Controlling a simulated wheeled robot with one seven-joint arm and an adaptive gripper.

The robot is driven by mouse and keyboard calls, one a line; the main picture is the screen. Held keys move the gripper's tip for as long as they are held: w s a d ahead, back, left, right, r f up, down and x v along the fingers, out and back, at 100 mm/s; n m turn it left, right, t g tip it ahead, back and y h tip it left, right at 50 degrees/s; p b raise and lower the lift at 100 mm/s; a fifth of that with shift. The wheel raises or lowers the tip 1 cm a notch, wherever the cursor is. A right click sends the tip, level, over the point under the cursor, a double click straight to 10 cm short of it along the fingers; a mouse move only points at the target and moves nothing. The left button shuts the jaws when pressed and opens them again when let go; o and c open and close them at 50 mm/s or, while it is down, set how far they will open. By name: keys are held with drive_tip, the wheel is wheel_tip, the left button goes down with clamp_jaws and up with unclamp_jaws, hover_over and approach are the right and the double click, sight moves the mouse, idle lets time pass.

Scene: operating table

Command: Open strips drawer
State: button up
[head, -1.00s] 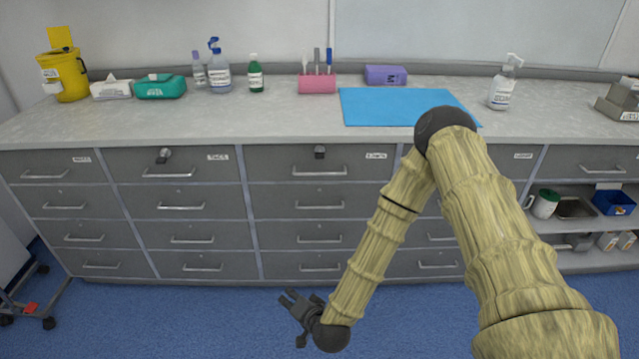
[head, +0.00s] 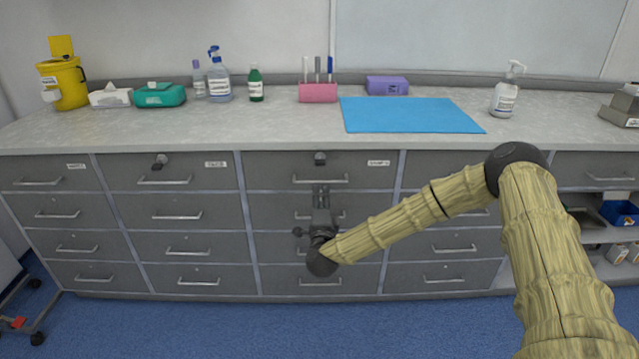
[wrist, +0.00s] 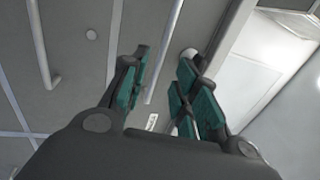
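The top drawer (head: 275,172) of the third column has a small label (head: 378,162) at its upper right, too small to read surely. A bar handle (head: 335,179) crosses its front, with a lock (head: 320,158) above. The drawer is closed flush. My gripper (head: 321,188) is in front of this column, fingers pointing up, just below the handle. In the wrist view my gripper (wrist: 165,72) is open, with teal pads. The handle (wrist: 163,55) shows in the gap between the fingers; I cannot tell whether it lies within their reach. Nothing is held.
Other closed drawers, such as the labelled one (head: 130,172) to the left, surround it. The worktop (head: 250,125) above carries a blue mat (head: 410,115), a pink pen holder (head: 318,93) and several bottles. Open shelves are at the right. The blue floor (head: 250,325) in front is clear.

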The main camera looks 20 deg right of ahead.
sight(320, 182)
drive_tip(key=shift+x, duration=3.45)
